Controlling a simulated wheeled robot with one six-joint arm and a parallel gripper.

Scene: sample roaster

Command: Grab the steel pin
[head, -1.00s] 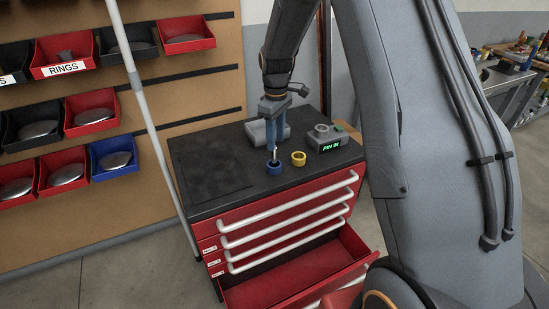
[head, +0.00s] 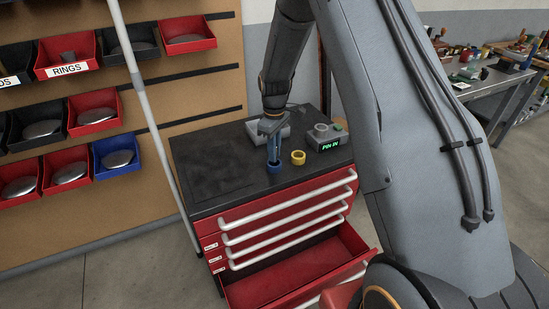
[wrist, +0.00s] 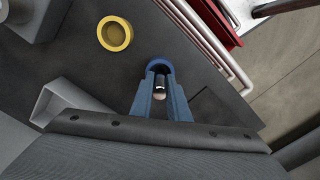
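The steel pin (wrist: 160,95) shows in the wrist view as a small shiny round end between my fingers, in line with the blue ring-shaped holder (wrist: 160,65). In the head view the blue holder (head: 274,168) is on the black cabinet top. My gripper (head: 273,160) points down with its blue fingertips at the holder. In the wrist view my gripper (wrist: 160,84) has one finger on each side of the pin. Whether the fingers press on the pin is unclear. The pin's lower part is hidden.
A yellow ring (head: 298,157) lies right of the holder. Behind it is a grey box with a green display (head: 328,147), and a grey open tray (wrist: 60,105) is nearby. The cabinet's lower red drawer (head: 300,272) is open. The cabinet top's left side is clear.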

